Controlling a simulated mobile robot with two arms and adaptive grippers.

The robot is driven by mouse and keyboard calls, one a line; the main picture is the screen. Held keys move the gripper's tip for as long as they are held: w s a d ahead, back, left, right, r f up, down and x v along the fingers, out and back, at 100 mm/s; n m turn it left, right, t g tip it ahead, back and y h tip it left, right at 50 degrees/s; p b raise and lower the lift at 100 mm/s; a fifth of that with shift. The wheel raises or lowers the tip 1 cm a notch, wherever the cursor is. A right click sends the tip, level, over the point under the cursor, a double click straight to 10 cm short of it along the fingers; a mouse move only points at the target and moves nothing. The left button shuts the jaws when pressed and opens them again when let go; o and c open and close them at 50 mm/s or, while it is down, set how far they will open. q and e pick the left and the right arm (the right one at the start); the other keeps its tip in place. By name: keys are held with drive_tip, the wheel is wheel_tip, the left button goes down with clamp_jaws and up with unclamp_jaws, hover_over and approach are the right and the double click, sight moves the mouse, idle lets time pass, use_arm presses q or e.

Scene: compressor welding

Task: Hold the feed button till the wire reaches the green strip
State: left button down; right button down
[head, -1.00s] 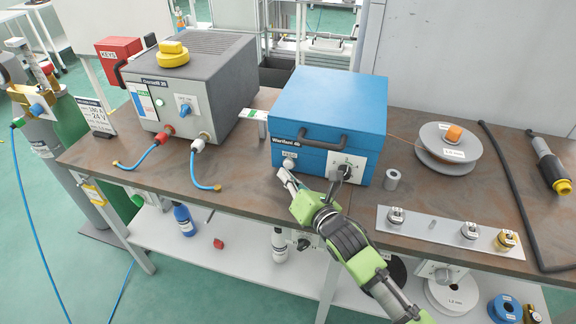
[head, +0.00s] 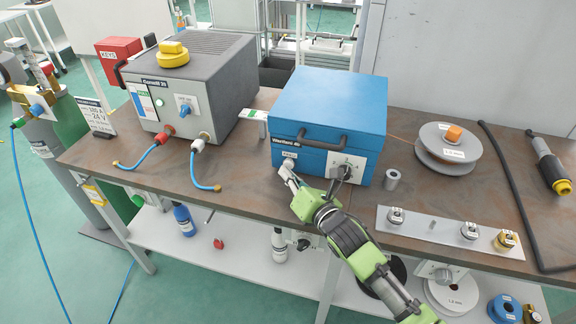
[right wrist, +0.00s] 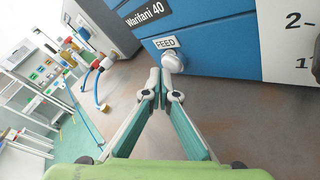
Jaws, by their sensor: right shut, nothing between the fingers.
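The blue wire feeder box (head: 330,100) stands on the bench. Its round white feed button (right wrist: 173,62) sits under the FEED label (right wrist: 165,42) in the right wrist view. My right gripper (right wrist: 164,82) is shut and empty, its fingertips at the button's lower edge. I cannot tell whether they touch or press it. In the head view my right gripper (head: 286,169) covers part of the button. A small white gauge plate with a green strip (head: 249,114) is left of the box. I cannot make out wire there. My left gripper is not in view.
A wire spool (head: 447,148) stands right of the box, with thin wire running to it. A grey welder (head: 190,85) with blue cables is at the left. A metal plate with rollers (head: 432,226) and a small grey cylinder (head: 392,180) lie at the right front.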

drive_tip(key=shift+w+d, duration=0.15)
drive_tip(key=shift+w, duration=0.3)
idle(2.0)
drive_tip(key=shift+s, duration=0.1)
idle(1.1)
drive_tip(key=shift+s+a+p, duration=0.3)
drive_tip(key=shift+s+p, duration=0.1)
drive_tip(key=shift+s, duration=0.35)
drive_tip(key=shift+s+a, duration=0.1)
drive_tip(key=shift+s, duration=0.2)
drive_tip(key=shift+s+a+p, duration=0.2)
drive_tip(key=shift+s+p, duration=0.1)
drive_tip(key=shift+s, duration=0.4)
drive_tip(key=shift+s+a+p, duration=0.25)
drive_tip(key=shift+s+p, duration=0.05)
drive_tip(key=shift+s, duration=0.35)
drive_tip(key=shift+s+a+p, duration=0.2)
drive_tip(key=shift+s+p, duration=0.1)
drive_tip(key=shift+s, duration=0.4)
drive_tip(key=shift+s+f, duration=0.1)
drive_tip(key=shift+f, duration=0.05)
